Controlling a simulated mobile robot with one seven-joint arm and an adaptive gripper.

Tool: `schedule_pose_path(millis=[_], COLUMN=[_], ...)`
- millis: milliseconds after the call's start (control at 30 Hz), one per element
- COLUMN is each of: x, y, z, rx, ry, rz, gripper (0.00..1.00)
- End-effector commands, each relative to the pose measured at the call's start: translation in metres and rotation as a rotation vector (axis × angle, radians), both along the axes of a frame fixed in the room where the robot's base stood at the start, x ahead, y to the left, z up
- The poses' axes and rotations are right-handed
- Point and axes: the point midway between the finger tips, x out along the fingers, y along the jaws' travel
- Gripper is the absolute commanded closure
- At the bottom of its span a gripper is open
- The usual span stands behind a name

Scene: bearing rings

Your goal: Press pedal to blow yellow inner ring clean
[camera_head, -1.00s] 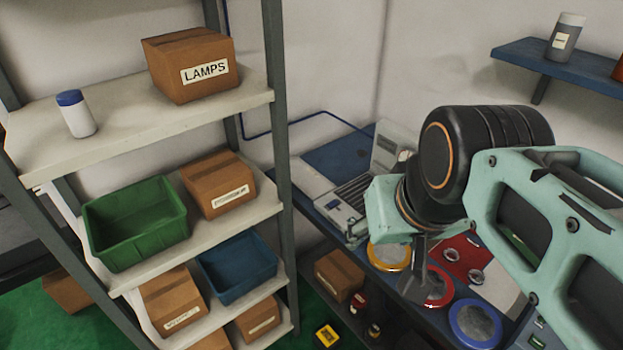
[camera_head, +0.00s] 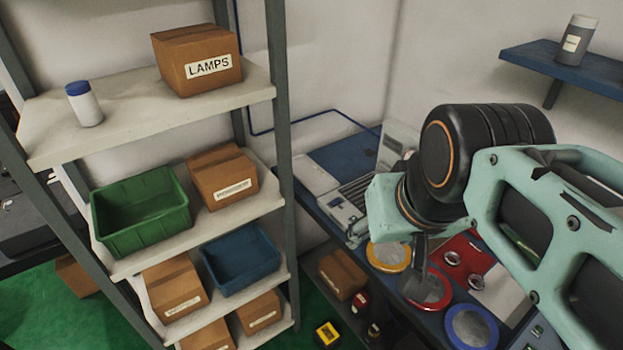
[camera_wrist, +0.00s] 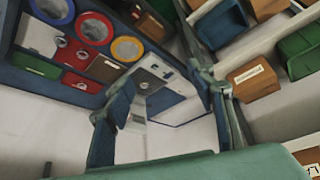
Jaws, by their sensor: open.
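A yellow-rimmed round dish (camera_head: 373,262) lies on the blue bench in the head view and also shows in the wrist view (camera_wrist: 114,52). Two small metal rings (camera_head: 452,258) lie on a red mat beside it; I cannot tell which ring is the yellow inner one. A small yellow-and-black object (camera_head: 327,334) is on the green floor below the bench; it may be the pedal, but it is too small to tell. My gripper (camera_wrist: 160,76) is open and empty, its fingers apart in the wrist view. In the head view my wrist partly hides the bench.
A red-rimmed dish (camera_head: 443,303) and a blue-rimmed dish (camera_head: 450,334) also lie on the bench. A light grey machine (camera_head: 346,222) stands farther back. A shelf rack (camera_head: 283,130) with boxes and bins stands at the left. A wall shelf (camera_head: 570,70) is at upper right.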

Motion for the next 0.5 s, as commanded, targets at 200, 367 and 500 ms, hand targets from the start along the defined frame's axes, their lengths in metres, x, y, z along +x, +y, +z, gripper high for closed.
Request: schedule_pose_path(millis=[200, 367, 500], x=[0.0, 0.0, 0.0], y=[0.0, 0.0, 0.0], z=[0.0, 0.0, 0.0], rx=[0.0, 0.0, 0.0], ry=[0.0, 0.0, 0.0], rz=[0.0, 0.0, 0.0], gripper=[0.75, 0.93, 1.0])
